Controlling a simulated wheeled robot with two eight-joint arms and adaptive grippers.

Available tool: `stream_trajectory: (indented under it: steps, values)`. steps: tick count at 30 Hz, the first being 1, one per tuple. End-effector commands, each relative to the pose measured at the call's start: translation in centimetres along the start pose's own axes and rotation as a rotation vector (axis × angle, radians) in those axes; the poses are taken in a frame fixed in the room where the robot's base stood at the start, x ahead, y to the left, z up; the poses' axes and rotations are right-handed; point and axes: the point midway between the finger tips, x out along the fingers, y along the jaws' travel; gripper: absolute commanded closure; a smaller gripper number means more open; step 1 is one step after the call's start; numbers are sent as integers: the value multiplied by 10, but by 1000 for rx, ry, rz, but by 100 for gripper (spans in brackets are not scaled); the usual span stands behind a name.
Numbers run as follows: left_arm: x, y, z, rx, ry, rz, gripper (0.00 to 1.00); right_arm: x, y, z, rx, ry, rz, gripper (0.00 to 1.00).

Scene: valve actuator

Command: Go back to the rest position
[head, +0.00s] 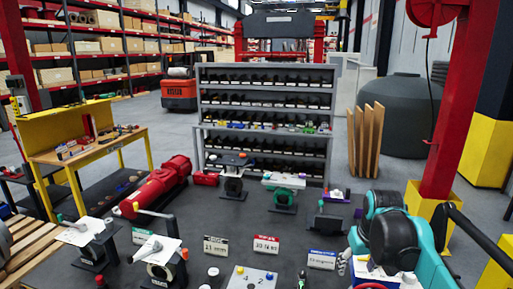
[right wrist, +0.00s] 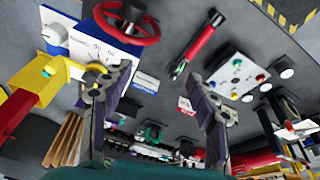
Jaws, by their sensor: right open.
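My right arm comes in at the lower right of the head view, teal and black. Its gripper (head: 345,263) is small and partly hidden there, near the table's right front part. In the right wrist view the two dark fingers of my right gripper (right wrist: 157,76) stand wide apart with nothing held between them. My left gripper is not in the head view.
The dark table (head: 225,215) carries a red actuator (head: 163,188), several valves and label cards, and a white button panel (head: 250,278). A red handwheel (right wrist: 130,25) shows close to the fingers. A grey shelf rack (head: 265,72) stands behind; a red post (head: 455,100) rises at right.

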Motion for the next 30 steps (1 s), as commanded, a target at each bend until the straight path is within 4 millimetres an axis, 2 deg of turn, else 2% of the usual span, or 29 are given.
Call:
stream_trajectory:
  steps: [1, 5, 9, 12, 15, 20, 30]
  values:
    - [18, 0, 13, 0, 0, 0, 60, 19, -16, 27, -2, 31, 0, 41]
    - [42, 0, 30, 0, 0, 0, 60, 50, -47, 83, 9, 117, -2, 41]
    - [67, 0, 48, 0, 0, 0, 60, 93, -75, 144, 21, 207, -13, 41]
    - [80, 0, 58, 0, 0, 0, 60, 124, -90, 181, 29, 261, -24, 41]
    - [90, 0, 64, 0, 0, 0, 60, 148, -100, 208, 36, 302, -35, 41]
    - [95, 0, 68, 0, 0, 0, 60, 166, -107, 228, 43, 335, -44, 41]
    - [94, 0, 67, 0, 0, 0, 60, 166, -108, 229, 44, 339, -45, 41]
